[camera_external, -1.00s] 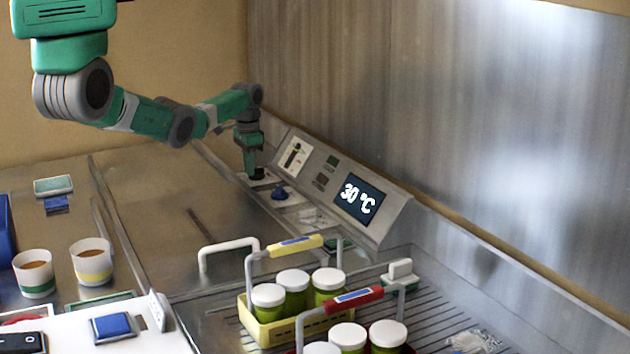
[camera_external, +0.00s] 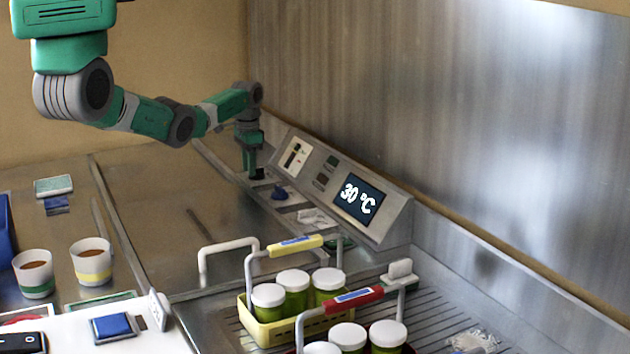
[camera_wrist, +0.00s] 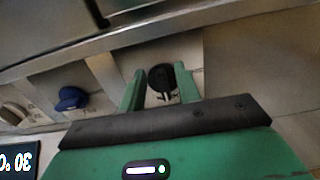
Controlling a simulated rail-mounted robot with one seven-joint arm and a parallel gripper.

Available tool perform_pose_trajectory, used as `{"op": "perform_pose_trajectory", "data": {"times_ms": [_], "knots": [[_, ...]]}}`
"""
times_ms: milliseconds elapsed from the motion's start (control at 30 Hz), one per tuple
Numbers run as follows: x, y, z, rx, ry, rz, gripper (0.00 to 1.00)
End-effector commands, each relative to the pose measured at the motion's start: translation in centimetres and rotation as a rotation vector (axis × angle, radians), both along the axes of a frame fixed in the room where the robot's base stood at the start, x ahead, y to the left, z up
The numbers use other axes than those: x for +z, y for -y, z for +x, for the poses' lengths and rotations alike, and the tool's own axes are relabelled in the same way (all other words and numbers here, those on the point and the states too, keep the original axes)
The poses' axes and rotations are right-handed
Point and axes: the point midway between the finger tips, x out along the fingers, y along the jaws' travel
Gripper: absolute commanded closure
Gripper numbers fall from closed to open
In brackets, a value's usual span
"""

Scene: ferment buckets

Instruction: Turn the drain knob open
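A black knob (camera_wrist: 162,78) on a pale plate shows in the wrist view, between the two green fingers of my gripper (camera_wrist: 160,88). Gaps show on both sides of the knob, so the fingers are open around it and do not appear to press on it. I cannot read a label that marks it as the drain knob. In the external view my gripper (camera_external: 254,174) points down at the far end of the control ledge and mostly hides the black knob.
A blue knob (camera_wrist: 70,98) sits on the neighbouring plate; it also shows in the external view (camera_external: 279,193). The sloped panel with a 30 °C display (camera_external: 360,198) stands close beside the arm. Baskets of jars (camera_external: 262,330) are in the foreground, away from my gripper.

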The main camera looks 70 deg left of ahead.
Motion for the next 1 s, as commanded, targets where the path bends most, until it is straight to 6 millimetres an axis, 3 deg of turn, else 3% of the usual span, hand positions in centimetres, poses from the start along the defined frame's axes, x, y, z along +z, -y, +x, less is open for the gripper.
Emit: {"op": "perform_pose_trajectory", "data": {"times_ms": [400, 1000], "knots": [[7.1, -0.1, 0.1, 0.000, 0.003, 0.002, 0.67], [7.6, 0.0, 0.0, 0.000, 0.001, 0.001, 0.67]]}}
